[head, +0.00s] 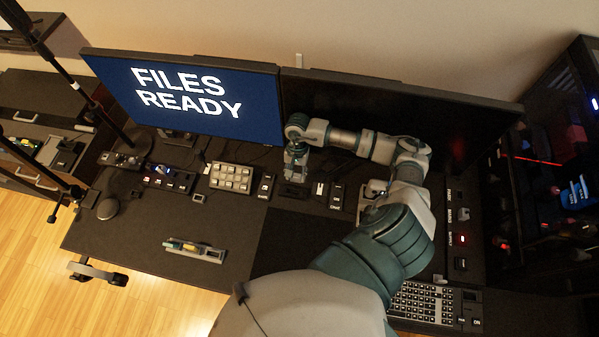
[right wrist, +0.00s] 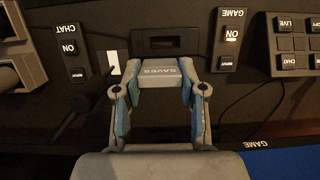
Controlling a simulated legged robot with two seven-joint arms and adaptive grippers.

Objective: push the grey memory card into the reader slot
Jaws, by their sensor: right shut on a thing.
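The grey memory card (right wrist: 160,72), marked "SAVES", sits between the fingers of my right gripper (right wrist: 161,90) in the right wrist view. The gripper is shut on it. The card's far edge lies against the near side of the black reader (right wrist: 143,44), whose dark slot (right wrist: 166,42) shows beyond it. I cannot tell whether any of the card is inside. In the head view my right gripper (head: 296,172) points down at the desk below the monitors, and the card is too small there to make out. My left gripper is not in view.
The left monitor (head: 188,95) reads "FILES READY"; the right monitor (head: 345,103) is dark. CHAT (right wrist: 73,62) and GAME (right wrist: 229,40) switch boxes flank the reader. A button pad (head: 231,178) stands to the left.

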